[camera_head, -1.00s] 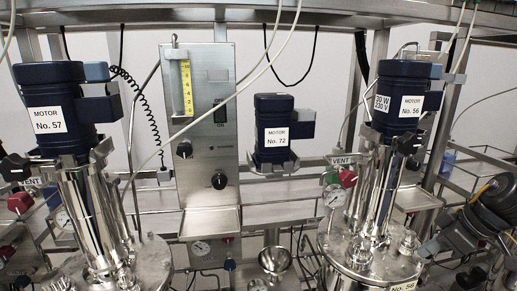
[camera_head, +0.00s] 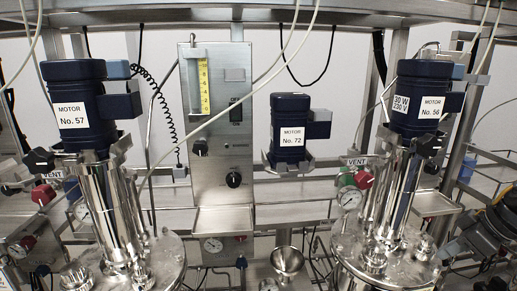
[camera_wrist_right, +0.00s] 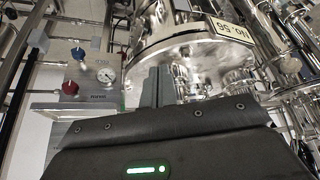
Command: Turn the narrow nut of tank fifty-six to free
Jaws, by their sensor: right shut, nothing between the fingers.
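Tank fifty-six (camera_head: 350,250) stands at the right of the head view, under a dark blue motor labelled No. 56 (camera_head: 425,95). Several metal fittings and caps sit on its lid, among them one at the front (camera_head: 375,258); I cannot tell which is the narrow nut. In the right wrist view the tank's metal rim (camera_wrist_right: 150,48) and its No. 56 label (camera_wrist_right: 230,30) show upside down. My right gripper (camera_wrist_right: 158,88) is shut and empty, with its fingers pointing toward the tank. In the head view my right arm is at the right edge. My left gripper is not in view.
Tank fifty-seven (camera_head: 165,262) stands at the left. Motor No. 72 (camera_head: 290,125) and a control panel (camera_head: 218,125) are at the back. A metal funnel (camera_head: 287,262) sits between the tanks.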

